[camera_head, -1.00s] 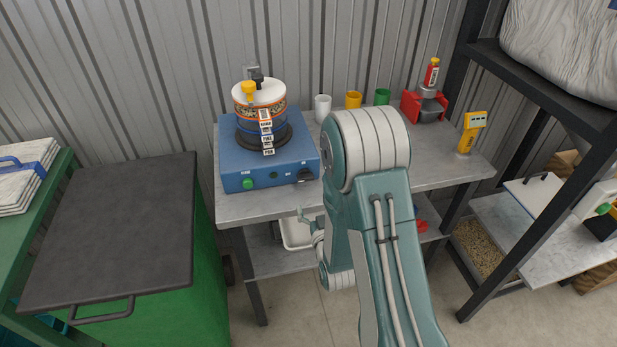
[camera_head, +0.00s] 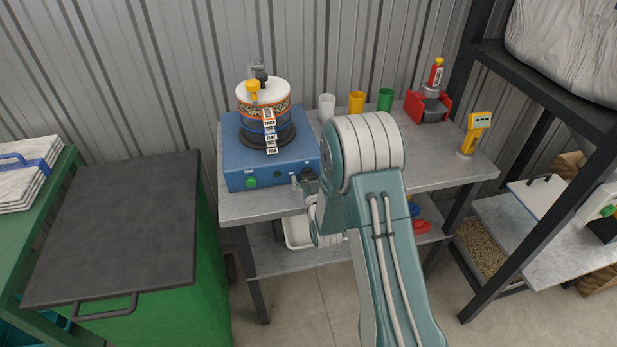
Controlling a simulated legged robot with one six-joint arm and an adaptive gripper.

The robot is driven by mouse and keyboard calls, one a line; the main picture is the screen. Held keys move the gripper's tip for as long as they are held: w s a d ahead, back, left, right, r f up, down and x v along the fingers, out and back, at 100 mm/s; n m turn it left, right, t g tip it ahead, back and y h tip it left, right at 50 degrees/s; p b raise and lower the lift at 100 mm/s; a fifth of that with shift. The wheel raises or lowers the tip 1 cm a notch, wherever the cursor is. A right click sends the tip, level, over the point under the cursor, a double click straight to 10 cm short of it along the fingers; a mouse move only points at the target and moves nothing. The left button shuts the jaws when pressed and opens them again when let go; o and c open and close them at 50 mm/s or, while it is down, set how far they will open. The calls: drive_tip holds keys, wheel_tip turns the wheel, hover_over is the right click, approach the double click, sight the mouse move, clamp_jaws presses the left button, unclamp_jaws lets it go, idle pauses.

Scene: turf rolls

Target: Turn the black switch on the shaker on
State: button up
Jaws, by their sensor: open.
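The shaker is a blue box (camera_head: 235,157) with a round stack of sieves (camera_head: 262,112) on top, standing on the grey table. Its front face has a green button (camera_head: 251,183) at the left. The black switch (camera_head: 309,174) is at the right end of that front face, and my gripper partly covers it. My gripper (camera_head: 299,182) is open, just in front of the switch and close to it. Whether it touches the switch cannot be told. My arm hides the shaker's right front corner.
White, yellow and green cups (camera_head: 357,102) stand behind my arm on the grey table (camera_head: 262,208). A red device (camera_head: 428,107) and a yellow meter (camera_head: 474,132) are at the right. A green bin with a dark lid (camera_head: 120,225) stands at the left.

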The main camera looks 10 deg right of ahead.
drive_tip(key=shift+c, duration=0.3)
drive_tip(key=c, duration=1)
drive_tip(key=shift+c, duration=0.2)
drive_tip(key=shift+m, duration=1.5)
drive_tip(key=o, duration=1.1)
